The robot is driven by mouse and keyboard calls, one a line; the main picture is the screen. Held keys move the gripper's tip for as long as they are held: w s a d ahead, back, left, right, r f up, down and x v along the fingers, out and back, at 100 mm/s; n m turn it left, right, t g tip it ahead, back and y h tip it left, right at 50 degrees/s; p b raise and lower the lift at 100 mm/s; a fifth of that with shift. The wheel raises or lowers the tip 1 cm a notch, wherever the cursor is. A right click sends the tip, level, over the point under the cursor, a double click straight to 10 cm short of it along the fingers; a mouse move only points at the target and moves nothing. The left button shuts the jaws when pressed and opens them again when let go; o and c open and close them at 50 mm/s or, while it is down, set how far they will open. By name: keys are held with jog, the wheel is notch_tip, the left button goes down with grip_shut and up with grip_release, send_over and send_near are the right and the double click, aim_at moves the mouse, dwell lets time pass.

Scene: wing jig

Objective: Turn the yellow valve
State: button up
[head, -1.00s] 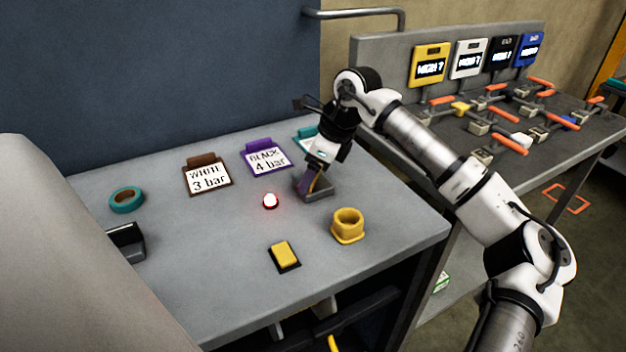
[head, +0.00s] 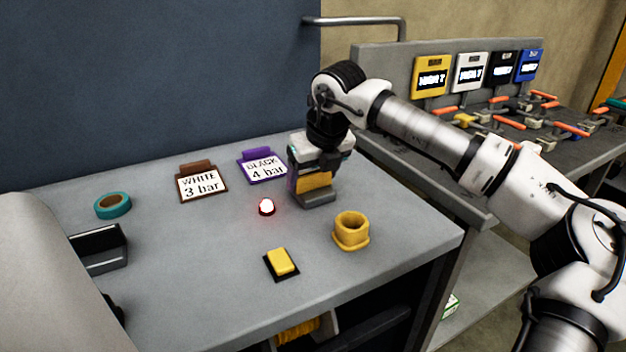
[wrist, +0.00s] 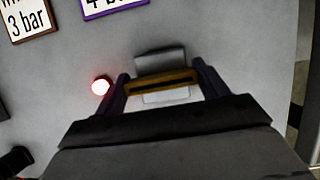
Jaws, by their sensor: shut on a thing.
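My gripper (head: 314,186) points down at the right part of the near table. Its dark fingers are shut on a yellow tag (head: 316,180), which stands at a grey block (head: 314,198). In the wrist view the tag (wrist: 160,82) lies as a yellow-brown strip between the fingertips, the grey block (wrist: 160,62) just beyond it. I cannot tell whether the tag is clear of the block. The yellow valve (head: 464,120) is a small yellow body on the far bench, well away from my gripper. A yellow display panel (head: 431,76) stands behind it.
Near table: brown "WHITE 3 bar" card (head: 202,183), purple "BLACK 4 bar" card (head: 262,166), glowing red-white lamp (head: 266,207), yellow ring (head: 351,231), yellow-black switch (head: 281,264), teal tape roll (head: 113,205). Several orange-handled valves (head: 509,122) fill the far bench. The table front is mostly clear.

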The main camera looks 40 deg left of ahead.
jog(key=shift+r+m, duration=0.1)
jog(key=shift+m, duration=0.2)
jog(key=o, duration=1)
jog(key=v, duration=1.3)
jog(key=shift+s+d+r, duration=0.1)
jog(key=shift+s+r, duration=0.05)
jog(key=shift+r, duration=0.2)
